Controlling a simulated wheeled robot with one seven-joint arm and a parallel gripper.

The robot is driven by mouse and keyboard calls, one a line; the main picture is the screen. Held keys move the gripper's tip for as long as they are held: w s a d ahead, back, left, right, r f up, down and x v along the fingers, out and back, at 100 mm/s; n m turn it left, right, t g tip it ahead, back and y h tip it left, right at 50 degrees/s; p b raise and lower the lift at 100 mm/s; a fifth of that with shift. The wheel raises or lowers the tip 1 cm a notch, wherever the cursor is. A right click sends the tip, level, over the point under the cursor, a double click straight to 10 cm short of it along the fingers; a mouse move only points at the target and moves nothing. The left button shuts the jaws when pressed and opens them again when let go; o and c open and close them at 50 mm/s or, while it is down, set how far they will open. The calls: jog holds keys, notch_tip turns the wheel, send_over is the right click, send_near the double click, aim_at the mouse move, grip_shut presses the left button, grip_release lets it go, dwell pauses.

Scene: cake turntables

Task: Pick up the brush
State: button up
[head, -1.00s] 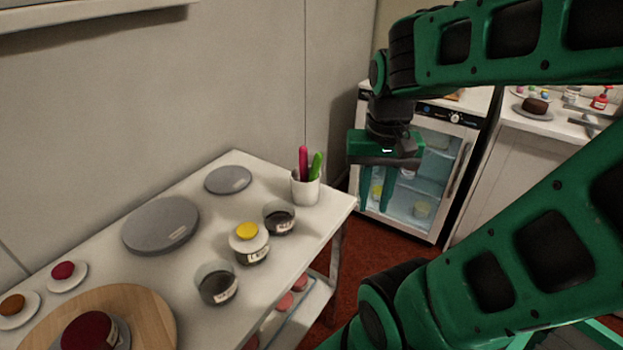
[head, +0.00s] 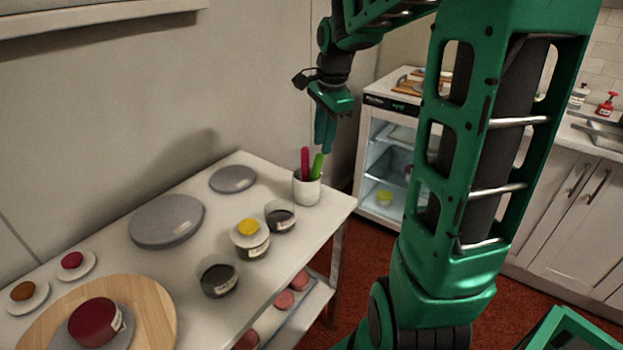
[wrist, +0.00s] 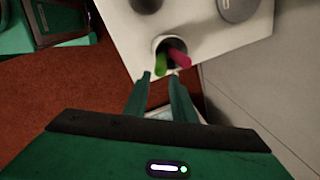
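A white cup (head: 307,190) stands near the back right corner of the white table. It holds a pink handle (head: 305,160) and a green handle (head: 317,166), both sticking up; which one is the brush I cannot tell. In the wrist view the cup (wrist: 158,42) shows with the green handle (wrist: 160,66) and the pink handle (wrist: 179,58) pointing toward the camera. My gripper (head: 325,140) is above the cup, fingers pointing down. In the wrist view my gripper (wrist: 160,77) is open and empty, its fingertips apart from the handles.
The table (head: 285,243) also holds grey turntables (head: 166,220), dark jars (head: 218,280), a yellow-topped jar (head: 249,232) and a wooden board (head: 152,318) with a red cake. A glass-door fridge (head: 374,200) stands behind, right of the table.

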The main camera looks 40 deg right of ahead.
aim_at(319, 162)
jog(key=f, duration=0.2)
jog(key=w+f, duration=0.1)
jog(key=f, duration=0.5)
jog(key=shift+w, duration=0.25)
grip_shut()
